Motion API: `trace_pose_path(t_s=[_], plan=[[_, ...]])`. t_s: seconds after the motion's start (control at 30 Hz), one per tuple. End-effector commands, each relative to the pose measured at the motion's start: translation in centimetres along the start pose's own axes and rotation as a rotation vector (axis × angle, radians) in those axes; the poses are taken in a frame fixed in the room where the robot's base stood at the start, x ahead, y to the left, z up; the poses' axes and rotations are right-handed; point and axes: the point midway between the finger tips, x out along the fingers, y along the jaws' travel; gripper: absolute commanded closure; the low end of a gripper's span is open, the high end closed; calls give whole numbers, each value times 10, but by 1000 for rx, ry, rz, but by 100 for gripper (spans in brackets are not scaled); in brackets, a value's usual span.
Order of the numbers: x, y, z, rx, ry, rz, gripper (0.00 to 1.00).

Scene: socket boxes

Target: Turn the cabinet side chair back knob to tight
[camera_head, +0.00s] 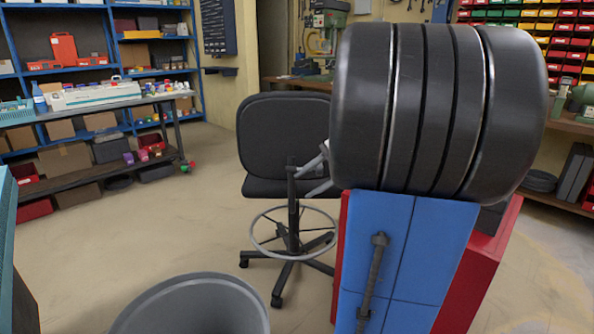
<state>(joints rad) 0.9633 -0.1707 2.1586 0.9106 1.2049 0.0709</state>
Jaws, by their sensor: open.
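The black office chair (282,136) stands left of the red and blue cabinet, with the rear of its backrest facing me. A small dark knob (291,160) shows on the upright post under the backrest. My gripper (303,184) shows in part just right of the post, as two light grey fingers standing apart. It is open with nothing seen between the fingers. The rest of it is hidden behind the big black tyres. I cannot tell whether a finger touches the knob or post.
Black tyres (440,110) sit on the cabinet (390,225), blocking the view at right. A grey bin (195,310) stands at the front. Shelves and a workbench (110,102) are at left. The floor between bench and chair is clear.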

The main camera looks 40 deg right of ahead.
Motion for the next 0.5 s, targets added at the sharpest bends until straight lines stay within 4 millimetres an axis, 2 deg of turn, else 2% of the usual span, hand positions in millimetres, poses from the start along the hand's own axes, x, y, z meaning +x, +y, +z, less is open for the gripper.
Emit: trace_pose_path(t_s=[0.03,0.3,0.4,0.5], plan=[[-9,0,-22,49,13,-35,56],[-64,0,-117,253,72,-233,56],[-82,4,-142,303,88,-290,56],[-95,6,-159,335,101,-329,56]])
